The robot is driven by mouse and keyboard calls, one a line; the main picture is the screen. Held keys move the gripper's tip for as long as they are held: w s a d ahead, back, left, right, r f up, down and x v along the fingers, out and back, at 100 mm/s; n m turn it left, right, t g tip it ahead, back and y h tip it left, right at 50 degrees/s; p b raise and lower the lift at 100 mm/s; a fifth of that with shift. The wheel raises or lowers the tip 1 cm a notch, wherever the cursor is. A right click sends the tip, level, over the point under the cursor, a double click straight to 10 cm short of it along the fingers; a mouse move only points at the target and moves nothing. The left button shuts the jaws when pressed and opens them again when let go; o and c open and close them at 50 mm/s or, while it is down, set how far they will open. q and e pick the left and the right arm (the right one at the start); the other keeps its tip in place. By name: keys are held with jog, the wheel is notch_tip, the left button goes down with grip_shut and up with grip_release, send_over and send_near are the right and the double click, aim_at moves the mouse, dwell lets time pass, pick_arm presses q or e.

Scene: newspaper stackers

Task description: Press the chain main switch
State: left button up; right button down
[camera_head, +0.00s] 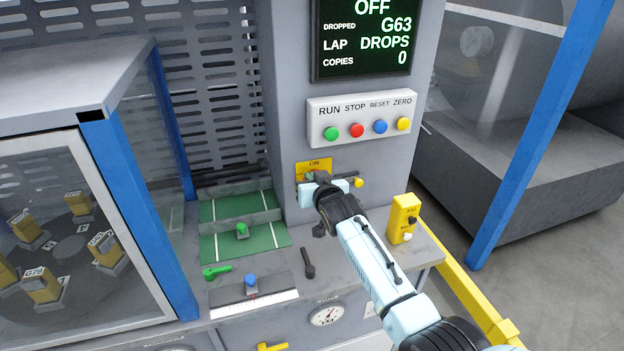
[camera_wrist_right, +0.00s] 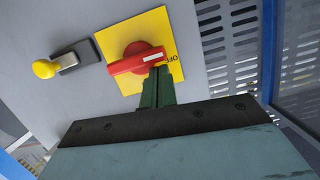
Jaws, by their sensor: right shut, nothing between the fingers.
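The main switch is a red rotary handle (camera_wrist_right: 138,60) on a yellow plate (camera_wrist_right: 112,38), seen large in the right wrist view. In the head view the yellow plate (camera_head: 313,163) reads ON at its top, and my right gripper hides most of the handle. In the wrist view OFF shows on the plate beside my fingers. My right gripper (camera_head: 320,182) is shut and empty. Its green fingertips (camera_wrist_right: 158,76) are at the end of the red handle; I cannot tell whether they touch it. My left gripper is not in view.
A yellow-knobbed lever (camera_head: 358,183) is beside the plate. Above are a button panel (camera_head: 365,107) with four coloured buttons and a display (camera_head: 366,58) reading OFF. A yellow control box (camera_head: 403,218) stands right of my arm. Small levers (camera_head: 308,263) are on the ledge below.

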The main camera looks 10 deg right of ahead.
jog(key=shift+r, duration=0.1)
notch_tip(320, 180, up, 4)
jog(key=p, duration=0.4)
jog(key=v, duration=1)
jog(key=shift+a, duration=0.1)
